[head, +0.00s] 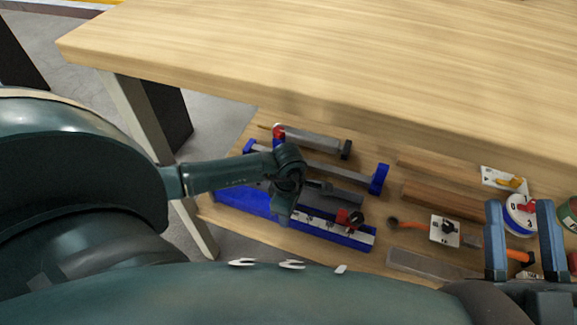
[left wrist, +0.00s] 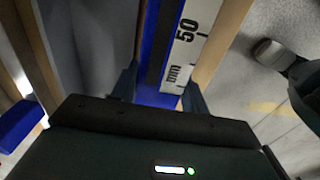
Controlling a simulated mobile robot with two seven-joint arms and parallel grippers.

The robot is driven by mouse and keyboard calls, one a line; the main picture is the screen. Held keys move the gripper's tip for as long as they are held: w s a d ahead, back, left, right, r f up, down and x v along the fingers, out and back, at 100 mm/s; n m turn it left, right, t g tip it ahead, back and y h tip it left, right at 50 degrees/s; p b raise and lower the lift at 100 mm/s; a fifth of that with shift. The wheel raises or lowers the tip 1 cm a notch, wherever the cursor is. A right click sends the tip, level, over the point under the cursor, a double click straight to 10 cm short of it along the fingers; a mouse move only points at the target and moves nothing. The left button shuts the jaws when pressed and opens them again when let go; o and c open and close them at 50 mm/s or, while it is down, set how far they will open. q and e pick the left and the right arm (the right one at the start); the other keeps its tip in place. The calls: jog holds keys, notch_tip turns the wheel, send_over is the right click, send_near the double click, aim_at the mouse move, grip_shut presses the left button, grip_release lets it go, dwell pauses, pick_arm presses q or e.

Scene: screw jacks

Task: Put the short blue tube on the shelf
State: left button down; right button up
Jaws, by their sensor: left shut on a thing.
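A long blue bar with a white millimetre scale (head: 345,235) lies along the front of the wooden lower shelf (head: 250,130); I take it to be the blue tube. In the left wrist view the blue bar (left wrist: 155,92) runs between my left gripper's (left wrist: 158,88) fingers, which are shut on it. In the head view my left arm reaches over it from the left, and its wrist hides part of the bar and the fingertips. My right gripper (head: 521,240) is at the lower right, its two blue fingers apart with nothing seen held between them.
The wooden tabletop (head: 320,60) overhangs the shelf. Behind the bar lies a grey bar clamp with blue ends (head: 379,178). Brown wooden strips (head: 445,199), a grey strip (head: 425,264), white cards (head: 444,230) and a blue-and-white reel (head: 520,212) fill the right side.

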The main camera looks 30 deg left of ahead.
pick_arm(q)
jog(key=shift+w, duration=0.15)
pick_arm(e)
jog(key=shift+r, duration=0.1)
pick_arm(q)
jog(key=c, duration=0.7)
grip_release()
jog(key=shift+r, duration=0.2)
notch_tip(320, 180, up, 7)
jog(key=p, duration=0.3)
jog(key=shift+f, duration=0.15)
notch_tip(320, 180, up, 5)
jog(key=shift+r+p, duration=0.1)
jog(key=shift+p, duration=0.8)
pick_arm(e)
jog(key=f+h, duration=0.1)
jog(key=s+f+m+g+h, duration=0.1)
jog(key=f, duration=0.1)
jog(key=shift+m+g+h, duration=0.3)
jog(key=shift+d, duration=0.1)
